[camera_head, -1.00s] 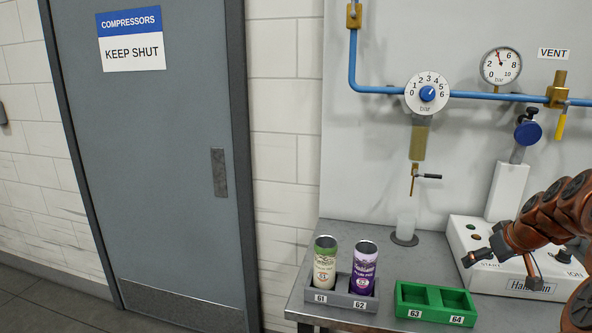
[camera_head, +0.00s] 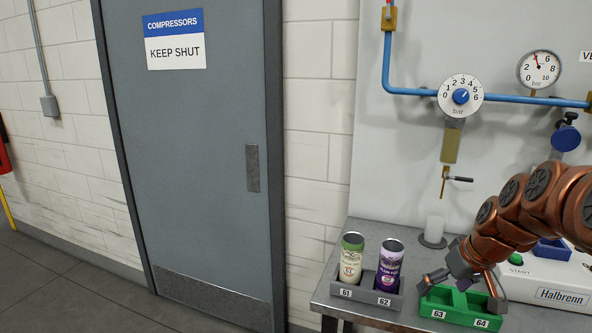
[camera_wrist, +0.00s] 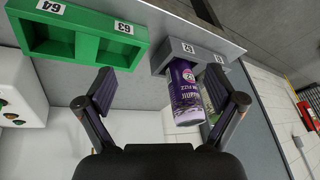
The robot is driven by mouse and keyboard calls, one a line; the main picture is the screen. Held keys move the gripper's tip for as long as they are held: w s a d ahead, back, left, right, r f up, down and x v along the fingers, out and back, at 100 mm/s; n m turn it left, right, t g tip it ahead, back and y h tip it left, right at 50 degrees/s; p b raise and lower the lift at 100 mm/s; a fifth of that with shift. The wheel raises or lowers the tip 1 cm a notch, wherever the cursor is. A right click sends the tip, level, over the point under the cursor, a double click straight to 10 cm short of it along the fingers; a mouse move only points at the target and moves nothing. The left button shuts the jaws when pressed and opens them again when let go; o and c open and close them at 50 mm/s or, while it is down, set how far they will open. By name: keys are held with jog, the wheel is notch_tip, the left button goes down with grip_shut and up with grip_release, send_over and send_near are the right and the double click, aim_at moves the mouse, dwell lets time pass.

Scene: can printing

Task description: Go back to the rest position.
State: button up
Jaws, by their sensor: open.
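In the wrist view, nothing is between the fingers (camera_wrist: 160,92). The green tray's slots, 63 and 64, look empty there (camera_wrist: 112,52). A cream can with a green top (camera_head: 351,260) stands upright in slot 61 of the grey holder (camera_head: 366,300). A purple can (camera_head: 389,266) stands upright in slot 62. In the wrist view the purple can (camera_wrist: 186,95) shows clear of the fingers, and the other can is mostly hidden.
The holders sit on a metal bench (camera_head: 420,322) against a wall panel. A blue pipe with a dial (camera_head: 461,96) and a gauge (camera_head: 541,69) runs above. A white control box (camera_head: 550,278) stands right. A grey door (camera_head: 205,170) and open floor lie left.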

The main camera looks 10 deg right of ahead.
jog(key=s+a+f+g, duration=0.3)
jog(key=s+a+g, duration=0.1)
jog(key=s+a, duration=1.35)
jog(key=s+a+f+g+h, duration=0.1)
jog(key=s+a+f+g, duration=0.1)
jog(key=s, duration=0.7)
jog(key=shift+a+f+h+p, duration=0.15)
jog(key=shift+a+h+p, duration=0.15)
jog(key=shift+a+p, duration=0.05)
